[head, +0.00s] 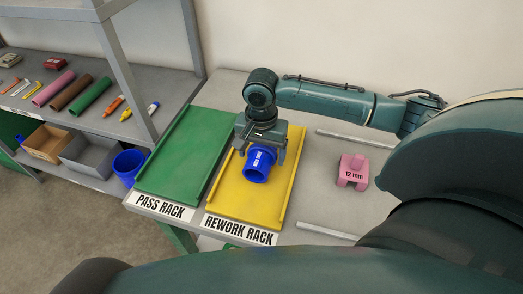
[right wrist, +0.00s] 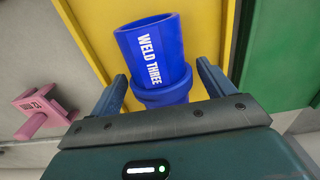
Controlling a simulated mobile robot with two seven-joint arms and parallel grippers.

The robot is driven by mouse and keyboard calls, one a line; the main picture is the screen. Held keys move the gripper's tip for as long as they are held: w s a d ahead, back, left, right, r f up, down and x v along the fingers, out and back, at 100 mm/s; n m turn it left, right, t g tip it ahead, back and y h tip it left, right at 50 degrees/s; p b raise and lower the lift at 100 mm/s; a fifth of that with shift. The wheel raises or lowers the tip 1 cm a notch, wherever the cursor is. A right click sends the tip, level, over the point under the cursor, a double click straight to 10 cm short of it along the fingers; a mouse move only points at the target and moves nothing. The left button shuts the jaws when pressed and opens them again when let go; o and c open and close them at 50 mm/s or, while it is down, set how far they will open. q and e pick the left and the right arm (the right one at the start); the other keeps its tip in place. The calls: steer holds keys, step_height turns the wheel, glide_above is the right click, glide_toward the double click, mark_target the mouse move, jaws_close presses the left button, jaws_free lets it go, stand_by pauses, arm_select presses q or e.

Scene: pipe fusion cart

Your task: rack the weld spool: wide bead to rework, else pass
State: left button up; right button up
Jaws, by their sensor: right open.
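The blue weld spool (head: 257,167), labelled WELD THREE in the right wrist view (right wrist: 155,50), lies on the yellow rework rack (head: 265,207). A raised ring shows round the spool near my fingers; the gripper body hides its near end. My right gripper (head: 261,150) is open, with one finger on each side of the spool; I cannot tell whether they touch it. In the right wrist view my right gripper (right wrist: 162,78) also shows its fingers apart. The green pass rack (head: 186,150) is empty, left of the rework rack. My left gripper is out of view.
A pink 12 mm gauge block (head: 353,171) stands on the table right of the rework rack. Metal rails (head: 325,231) lie on the table. A shelf at left holds coloured pipes (head: 73,91) and markers, with bins and a blue bucket (head: 128,165) below.

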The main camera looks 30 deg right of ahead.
step_height(320, 180, up, 13)
stand_by(0.5)
